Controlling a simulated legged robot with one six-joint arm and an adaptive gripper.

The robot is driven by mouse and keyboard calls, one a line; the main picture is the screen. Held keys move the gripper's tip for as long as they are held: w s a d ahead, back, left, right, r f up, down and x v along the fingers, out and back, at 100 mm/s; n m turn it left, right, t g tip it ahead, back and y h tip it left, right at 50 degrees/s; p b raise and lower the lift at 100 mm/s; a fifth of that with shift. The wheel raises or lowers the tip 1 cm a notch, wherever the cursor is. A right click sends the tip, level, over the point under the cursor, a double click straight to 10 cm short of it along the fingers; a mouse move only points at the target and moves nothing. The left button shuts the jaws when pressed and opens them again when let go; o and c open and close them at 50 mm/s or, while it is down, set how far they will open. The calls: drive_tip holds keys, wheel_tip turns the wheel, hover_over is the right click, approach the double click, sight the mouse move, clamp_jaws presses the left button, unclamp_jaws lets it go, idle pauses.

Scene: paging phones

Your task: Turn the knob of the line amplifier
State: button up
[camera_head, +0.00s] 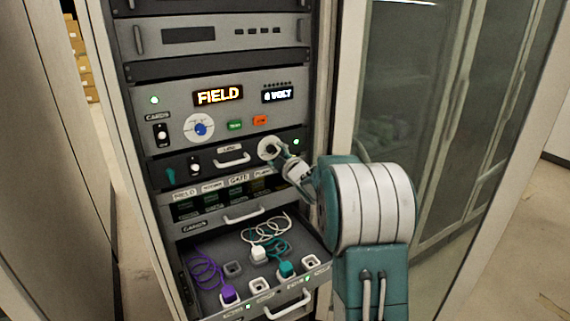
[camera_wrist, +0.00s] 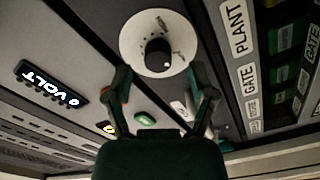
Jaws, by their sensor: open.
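The line amplifier (camera_head: 215,163) is a dark rack panel with a handle and a small label. Its white round dial (camera_head: 266,147) sits at the panel's right side, partly covered by my gripper (camera_head: 279,150). In the wrist view the white dial (camera_wrist: 132,42) carries a black round knob (camera_wrist: 158,55) with a pale mark. My gripper also shows in the wrist view (camera_wrist: 160,72), its two fingers spread apart below and either side of the knob. The fingers look empty. Whether they touch the dial I cannot tell.
Above is a grey panel with a blue knob (camera_head: 201,129), a FIELD display (camera_head: 218,95) and green and orange buttons. Below, an open drawer (camera_head: 213,262) holds purple, white and teal corded plugs. A glass-fronted cabinet (camera_head: 430,90) stands at right.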

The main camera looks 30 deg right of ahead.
drive_tip(key=s, duration=1)
drive_tip(key=shift+d+f, duration=0.1)
drive_tip(key=s+a+r+m+g+h, duration=0.3)
drive_tip(key=s+a+m+g+h, duration=0.15)
drive_tip(key=s+a+m, duration=0.45)
drive_tip(key=s+a+f+m+g+y, duration=0.1)
drive_tip(key=s+a+f+g, duration=0.1)
drive_tip(key=s, duration=0.6)
drive_tip(key=s+a+f+m+g+y, duration=0.1)
drive_tip(key=s+a+g, duration=0.2)
drive_tip(key=s+a, duration=0.2)
drive_tip(key=s+a+f+m+g+y, duration=0.1)
drive_tip(key=s+a+f+g+y, duration=0.1)
drive_tip(key=s, duration=0.9)
drive_tip(key=shift+a+f+m+g, duration=0.35)
drive_tip(key=shift+a+g, duration=0.1)
drive_tip(key=shift+a, duration=0.7)
